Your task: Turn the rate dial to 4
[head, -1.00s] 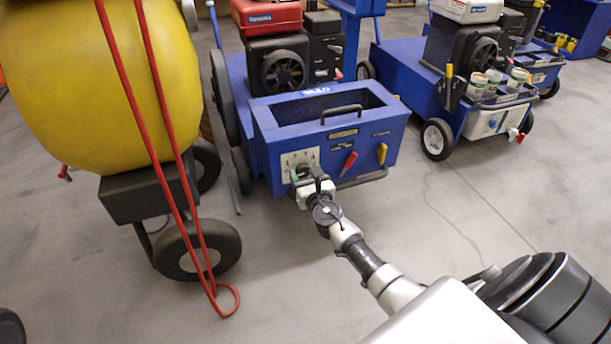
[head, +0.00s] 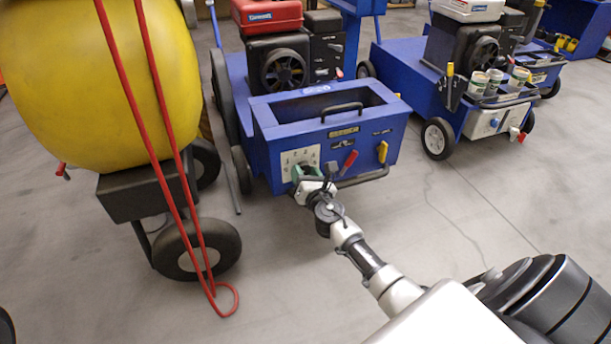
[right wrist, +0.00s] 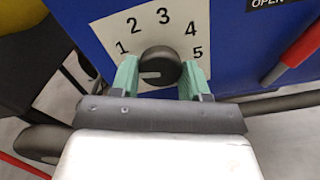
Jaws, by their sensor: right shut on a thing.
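The rate dial (right wrist: 160,66) is a round black knob on a white plate (head: 288,160) numbered 1 to 5, on the front of a blue machine. In the right wrist view, a pale mark on the knob points left, a little below the 1. My right gripper (right wrist: 159,79) has its green fingers on either side of the knob and is shut on it. In the head view the right gripper (head: 304,175) covers the dial and the lower part of the plate. My left gripper is not in view.
A red lever (head: 349,161) and a yellow lever (head: 382,151) are right of the dial. A dark bar (head: 362,178) runs along the machine's lower front. A yellow tank (head: 100,80) on wheels with a red hose stands left. Open floor lies in front.

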